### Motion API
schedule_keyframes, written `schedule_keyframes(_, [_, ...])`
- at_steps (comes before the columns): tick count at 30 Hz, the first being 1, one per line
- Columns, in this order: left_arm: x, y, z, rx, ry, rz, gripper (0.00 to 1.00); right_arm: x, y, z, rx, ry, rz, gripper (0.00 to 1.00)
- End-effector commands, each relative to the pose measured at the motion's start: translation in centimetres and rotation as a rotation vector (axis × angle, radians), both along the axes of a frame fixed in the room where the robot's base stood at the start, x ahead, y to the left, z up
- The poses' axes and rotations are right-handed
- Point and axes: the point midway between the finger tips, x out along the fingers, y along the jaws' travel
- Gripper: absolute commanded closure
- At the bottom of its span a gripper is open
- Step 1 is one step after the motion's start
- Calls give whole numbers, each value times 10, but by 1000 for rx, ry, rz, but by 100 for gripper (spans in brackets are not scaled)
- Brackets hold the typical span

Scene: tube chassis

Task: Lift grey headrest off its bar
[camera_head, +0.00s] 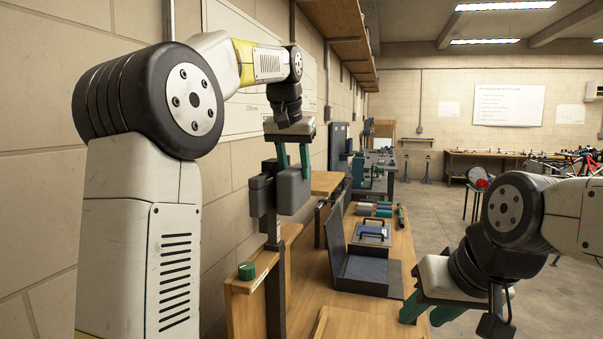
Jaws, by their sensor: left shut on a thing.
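The grey headrest (293,190) is a padded block near the top of a dark upright bar (274,290), beside the wall on the left. My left gripper (293,160) reaches down from above with its green fingers shut on the headrest's upper part. The headrest hangs upright close to the bar; I cannot tell whether it still touches its mount. My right gripper (428,312) is at the lower right with its green fingers apart and empty, away from the headrest.
A wooden bench (400,262) runs along the wall. An open dark case (362,268) lies on it, with several coloured rolls behind. A green roll (247,270) sits on a wooden ledge by the bar. A wooden shelf (345,40) hangs above. Floor at right is open.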

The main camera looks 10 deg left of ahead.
Motion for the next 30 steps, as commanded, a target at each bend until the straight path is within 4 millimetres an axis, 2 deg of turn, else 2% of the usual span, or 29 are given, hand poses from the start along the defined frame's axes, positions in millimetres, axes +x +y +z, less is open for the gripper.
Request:
schedule_keyframes(18, [0, 1, 25, 0, -3, 0, 100, 0, 0, 0, 0, 0, 0, 64])
schedule_keyframes(30, [0, 0, 27, 1, -2, 0, 100, 0, 0, 0, 0, 0, 0, 64])
